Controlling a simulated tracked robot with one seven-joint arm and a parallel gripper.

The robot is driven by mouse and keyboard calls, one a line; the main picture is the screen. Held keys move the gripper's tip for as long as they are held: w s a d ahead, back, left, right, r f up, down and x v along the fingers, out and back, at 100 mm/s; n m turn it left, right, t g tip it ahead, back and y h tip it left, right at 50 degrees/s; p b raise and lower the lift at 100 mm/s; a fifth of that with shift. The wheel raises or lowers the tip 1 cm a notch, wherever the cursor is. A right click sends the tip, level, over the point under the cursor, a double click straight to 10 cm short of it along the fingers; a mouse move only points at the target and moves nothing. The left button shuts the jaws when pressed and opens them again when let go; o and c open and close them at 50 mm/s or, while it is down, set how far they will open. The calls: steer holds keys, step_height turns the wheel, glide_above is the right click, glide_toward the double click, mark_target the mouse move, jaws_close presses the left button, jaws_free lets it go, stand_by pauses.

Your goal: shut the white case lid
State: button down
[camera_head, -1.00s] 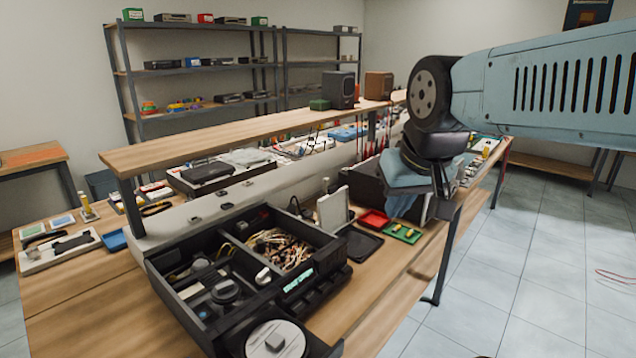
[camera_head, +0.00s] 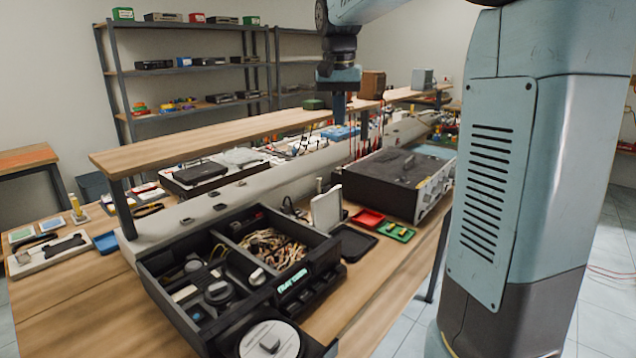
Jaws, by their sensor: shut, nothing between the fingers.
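The white case lid (camera_head: 326,210) stands upright, or nearly so, on the bench in the middle of the view. A flat dark case base (camera_head: 355,242) lies open just to its right. My gripper (camera_head: 340,117) points down from above, over the back part of the bench. It is above and beyond the lid, clear of it. Its fingers are small and dark in the view; they are shut and hold nothing.
A black compartment box (camera_head: 245,265) with cables stands left of the lid. A raised wooden shelf (camera_head: 220,143) runs along the bench.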

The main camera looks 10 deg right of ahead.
steer(key=w+a+f+m+g+h, duration=0.1)
steer(key=w+a+f+m+g, duration=0.1)
steer(key=w+f, duration=0.55)
steer(key=w+a+f+m+g, duration=0.15)
steer(key=w+f, duration=0.25)
steer(key=w, duration=0.6)
steer(key=w+a+f+m+g+h, duration=0.1)
steer(key=w+f+m+g, duration=0.1)
steer(key=w+f, duration=0.55)
steer(key=s+d+f, duration=0.4)
steer(key=s+f, duration=0.1)
steer(key=f, duration=0.2)
steer(key=shift+d, duration=0.3)
steer(key=shift+t, duration=0.25)
steer(key=shift+d, duration=0.1)
